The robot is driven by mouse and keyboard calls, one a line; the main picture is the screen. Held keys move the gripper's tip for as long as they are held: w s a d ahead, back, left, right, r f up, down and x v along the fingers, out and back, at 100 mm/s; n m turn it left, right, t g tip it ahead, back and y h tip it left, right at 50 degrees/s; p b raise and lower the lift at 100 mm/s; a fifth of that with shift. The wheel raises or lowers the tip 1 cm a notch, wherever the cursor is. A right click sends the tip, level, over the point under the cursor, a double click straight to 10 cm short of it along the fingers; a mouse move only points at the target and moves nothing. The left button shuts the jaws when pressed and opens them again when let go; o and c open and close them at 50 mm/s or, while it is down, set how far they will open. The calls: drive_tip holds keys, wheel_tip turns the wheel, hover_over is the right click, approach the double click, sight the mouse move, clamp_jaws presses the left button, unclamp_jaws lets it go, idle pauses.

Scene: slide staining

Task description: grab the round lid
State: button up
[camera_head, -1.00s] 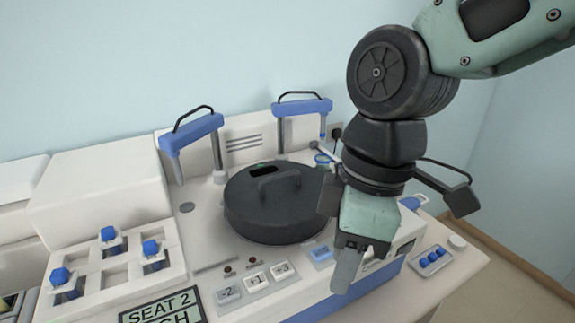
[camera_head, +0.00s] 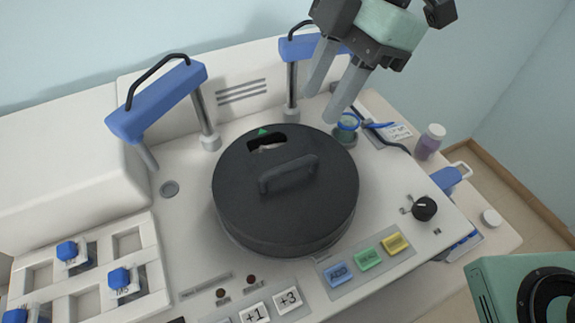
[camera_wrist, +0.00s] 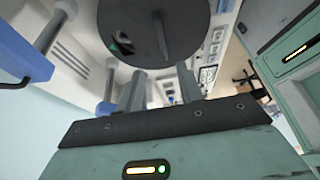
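The round lid (camera_head: 240,190) is a dark grey disc with a raised bar handle (camera_head: 289,174) across its top and a cut-out slot near its back edge. It sits flat on the white machine in the head view. It also shows in the wrist view (camera_wrist: 135,35), beyond the fingers. My gripper (camera_head: 325,100) is above and behind the lid's back right edge, apart from it. Its two grey fingers are spread with nothing between them. In the wrist view the gripper (camera_wrist: 157,80) also shows both fingers apart.
Two blue-topped posts (camera_head: 158,98) with black handles stand behind the lid. A rack (camera_head: 90,255) with blue-capped vials is at left. Coloured buttons (camera_head: 368,260) and a black knob (camera_head: 424,208) are at front right. A small jar (camera_head: 430,141) stands at right.

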sight(290, 164)
drive_tip(key=p+x, duration=0.2)
drive_tip(key=x, duration=0.5)
drive_tip(key=shift+s+a+f, duration=0.1)
drive_tip(key=shift+f, duration=0.15)
drive_tip(key=shift+p+x, duration=1)
drive_tip(key=shift+x, duration=1.6)
drive_tip(key=shift+s, duration=0.15)
clamp_jaws()
